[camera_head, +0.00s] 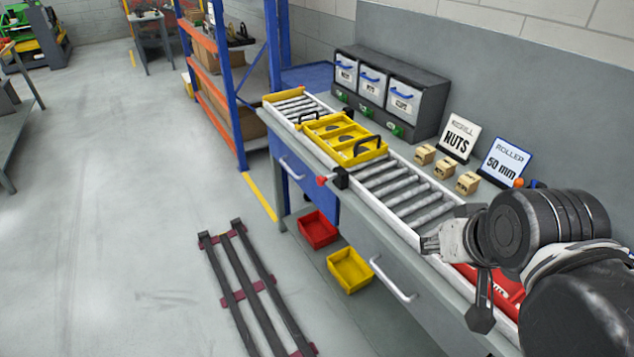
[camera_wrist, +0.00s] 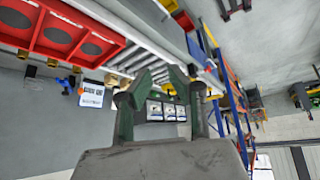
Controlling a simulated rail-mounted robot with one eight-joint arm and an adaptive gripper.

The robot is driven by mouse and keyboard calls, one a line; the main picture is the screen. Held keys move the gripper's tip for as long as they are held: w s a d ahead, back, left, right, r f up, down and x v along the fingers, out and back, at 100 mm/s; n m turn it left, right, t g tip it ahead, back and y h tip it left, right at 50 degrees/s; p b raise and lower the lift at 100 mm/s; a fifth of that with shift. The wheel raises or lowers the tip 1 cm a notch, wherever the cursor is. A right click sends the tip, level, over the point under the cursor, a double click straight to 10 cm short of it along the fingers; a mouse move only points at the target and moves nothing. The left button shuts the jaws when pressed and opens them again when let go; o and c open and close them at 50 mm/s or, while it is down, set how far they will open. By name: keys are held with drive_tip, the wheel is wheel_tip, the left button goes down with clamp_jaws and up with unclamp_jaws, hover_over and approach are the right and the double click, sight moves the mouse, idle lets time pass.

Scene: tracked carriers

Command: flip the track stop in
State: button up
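The track stop (camera_head: 341,178) is a small black block with a red knob (camera_head: 322,181), on the front edge of the roller track (camera_head: 405,190). It sits at the near end of the yellow carrier (camera_head: 372,151), and its knob points outward over the bench front. I cannot make the stop out clearly in the wrist view. My gripper (camera_head: 431,244) is well to the right of the stop, above the track's near part, apart from it. In the wrist view my gripper's fingertips (camera_wrist: 161,72) have a gap between them, with nothing held.
A red carrier (camera_wrist: 55,35) lies on the track beneath my arm. A grey bin cabinet (camera_head: 430,88) stands farther back. Rollers between the two carriers are bare.

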drive_tip(key=shift+w+a+r, duration=0.1)
drive_tip(key=shift+w+r, duration=0.1)
drive_tip(key=shift+w, duration=0.05)
drive_tip(key=shift+c, duration=1.4)
drive_tip(key=w+a+r+n, duration=0.1)
drive_tip(key=w+n, duration=0.1)
drive_tip(key=w, duration=0.1)
drive_tip(key=w+a+r+n+g, duration=0.1)
drive_tip(key=w+r+n, duration=0.1)
drive_tip(key=w, duration=0.2)
drive_tip(key=w+a+r+n+p, duration=0.1)
drive_tip(key=w+n, duration=0.1)
drive_tip(key=w, duration=0.1)
drive_tip(key=shift+w+a+r+n+g, duration=0.15)
drive_tip(key=shift+a+r+n+g, duration=0.15)
drive_tip(key=shift+a+n, duration=0.1)
clamp_jaws()
drive_tip(key=w+a+f+n+g+h+p, duration=0.1)
drive_tip(key=w+a+f+n, duration=0.2)
drive_tip(key=w+a+n, duration=0.55)
drive_tip(key=w+a+f+n+g+h, duration=0.1)
drive_tip(key=w+a+f+n, duration=0.15)
drive_tip(key=w+a, duration=0.6)
drive_tip(key=w+a+f+n+g+h+p, duration=0.1)
drive_tip(key=w+a+f+n, duration=0.5)
drive_tip(key=w+a+f, duration=0.1)
drive_tip(key=shift+w+a+f+h, duration=0.15)
drive_tip(key=shift+w+f+h, duration=0.25)
drive_tip(key=shift+w+f, duration=0.3)
